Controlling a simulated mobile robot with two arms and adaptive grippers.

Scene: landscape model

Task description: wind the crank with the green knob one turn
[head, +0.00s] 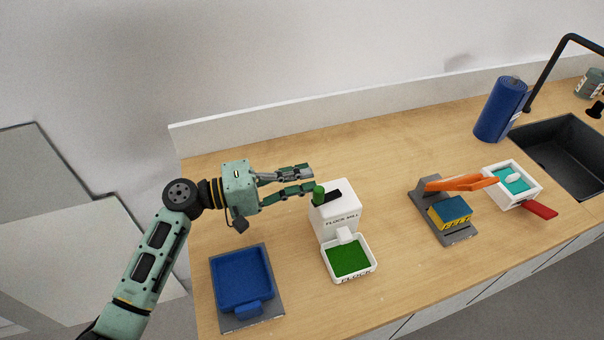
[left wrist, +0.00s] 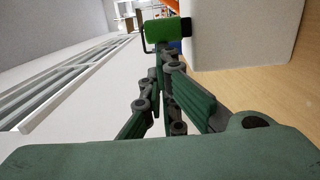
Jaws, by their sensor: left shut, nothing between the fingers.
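The flock mill (head: 338,213) is a white box on the counter with a dark opening in its top. The crank's green knob (head: 319,194) stands at the mill's upper left. In the left wrist view the green knob (left wrist: 161,30) is beyond the fingertips, with dark metal beside it and the white mill wall (left wrist: 215,40) to its right. My left gripper (head: 311,180) reaches in from the left, its fingertips close to the knob; it is shut and empty. I cannot tell whether the fingers touch the knob. Most of the crank arm is hidden. My right gripper is not in view.
A white tray of green flock (head: 371,275) sits before the mill. A blue tray (head: 217,290) on a grey base is front left. An orange-levered press (head: 462,238), a white tray with teal contents (head: 535,188), a blue roll (head: 500,110) and the sink (head: 560,150) are right.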

